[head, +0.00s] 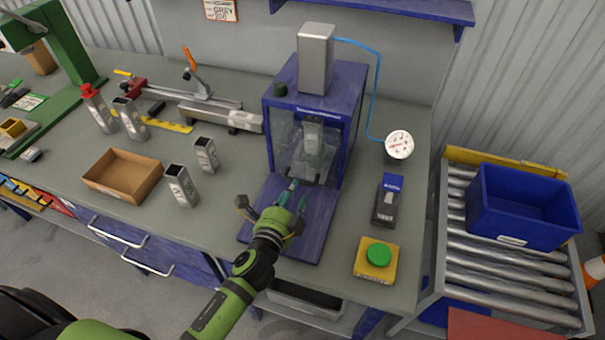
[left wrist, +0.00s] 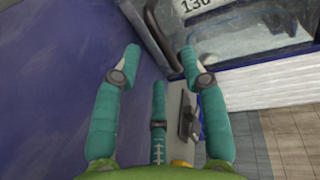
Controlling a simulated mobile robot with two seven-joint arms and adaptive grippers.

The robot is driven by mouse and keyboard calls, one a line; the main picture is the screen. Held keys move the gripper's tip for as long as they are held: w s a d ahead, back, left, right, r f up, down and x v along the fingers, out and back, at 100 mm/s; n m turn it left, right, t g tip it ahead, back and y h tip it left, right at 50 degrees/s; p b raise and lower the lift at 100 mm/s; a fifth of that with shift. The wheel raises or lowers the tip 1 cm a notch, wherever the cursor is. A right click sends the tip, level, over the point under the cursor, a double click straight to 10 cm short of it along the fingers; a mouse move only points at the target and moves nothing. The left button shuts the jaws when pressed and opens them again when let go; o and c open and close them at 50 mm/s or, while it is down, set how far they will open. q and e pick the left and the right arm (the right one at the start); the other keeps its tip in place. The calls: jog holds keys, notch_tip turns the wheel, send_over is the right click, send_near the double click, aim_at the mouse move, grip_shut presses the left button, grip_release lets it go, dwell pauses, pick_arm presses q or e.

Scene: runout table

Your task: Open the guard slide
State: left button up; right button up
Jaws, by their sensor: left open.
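The blue press housing (head: 353,100) stands mid-table with a clear guard slide (head: 285,150) across its front. The guard looks down, and a metal part shows behind it. A dark bar handle (head: 303,179) sits at the guard's lower edge. My left gripper (head: 292,196) is open and empty just in front of this handle, above the blue base plate (head: 318,225). In the left wrist view, the handle (left wrist: 160,36) lies between and just beyond the open fingertips (left wrist: 160,56); I cannot tell whether they touch it. My right gripper is not in view.
Two metal sleeves (head: 181,186) and a cardboard box (head: 122,175) stand left of the press. A green button on a yellow box (head: 376,260), a dark blue-topped device (head: 387,200) and a gauge (head: 399,144) are at right. A roller conveyor holds a blue crate (head: 520,207).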

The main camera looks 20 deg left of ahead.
pick_arm(q)
jog(key=x, duration=0.2)
jog(key=shift+w+r, duration=0.2)
jog(key=shift+w, duration=0.1)
jog(key=shift+x, duration=1.15)
jog(key=shift+w+f+p, duration=0.2)
jog(key=shift+p, duration=0.1)
jog(key=shift+s+r, duration=0.1)
jog(key=shift+s, duration=0.05)
grip_shut()
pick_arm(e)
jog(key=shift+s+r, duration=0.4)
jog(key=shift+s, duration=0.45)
